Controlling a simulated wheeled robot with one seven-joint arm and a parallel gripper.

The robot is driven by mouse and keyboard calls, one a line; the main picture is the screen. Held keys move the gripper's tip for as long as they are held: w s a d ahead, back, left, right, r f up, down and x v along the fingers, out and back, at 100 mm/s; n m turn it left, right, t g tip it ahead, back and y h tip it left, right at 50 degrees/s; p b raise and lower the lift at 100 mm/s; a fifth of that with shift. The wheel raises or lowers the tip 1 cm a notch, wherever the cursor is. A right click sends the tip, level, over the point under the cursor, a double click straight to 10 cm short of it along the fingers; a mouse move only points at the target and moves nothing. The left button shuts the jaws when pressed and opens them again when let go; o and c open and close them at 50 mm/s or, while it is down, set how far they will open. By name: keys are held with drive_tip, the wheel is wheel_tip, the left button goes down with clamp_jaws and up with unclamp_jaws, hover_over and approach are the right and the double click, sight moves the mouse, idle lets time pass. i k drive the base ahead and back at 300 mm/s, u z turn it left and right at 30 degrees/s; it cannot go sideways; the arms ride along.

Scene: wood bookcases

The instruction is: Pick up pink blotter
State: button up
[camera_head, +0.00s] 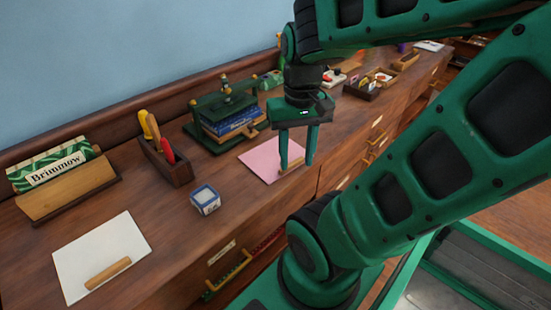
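The pink blotter (262,160) lies flat on the wooden counter near its front edge. A small wooden bar, partly hidden by a finger, shows at its front right part. My gripper (297,167) points down over that part of the blotter. Its two green fingers are apart, with a clear gap between them. The fingertips are close to the wooden bar; I cannot tell if they touch it. The fingers hide part of the blotter's right side.
A white sheet (88,262) with a wooden bar lies at left. A small blue-and-white box (205,200), a wooden holder (166,166) with tools and a green press (207,139) over blue books stand nearby. Trays (367,91) stand farther right. Bare counter lies around the small box.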

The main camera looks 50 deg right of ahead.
sight(263, 160)
drive_tip(key=u, duration=0.75)
drive_tip(key=k, duration=1.5)
drive_tip(key=z, duration=1.35)
drive_tip(key=i, duration=1)
drive_tip(key=u, duration=0.05)
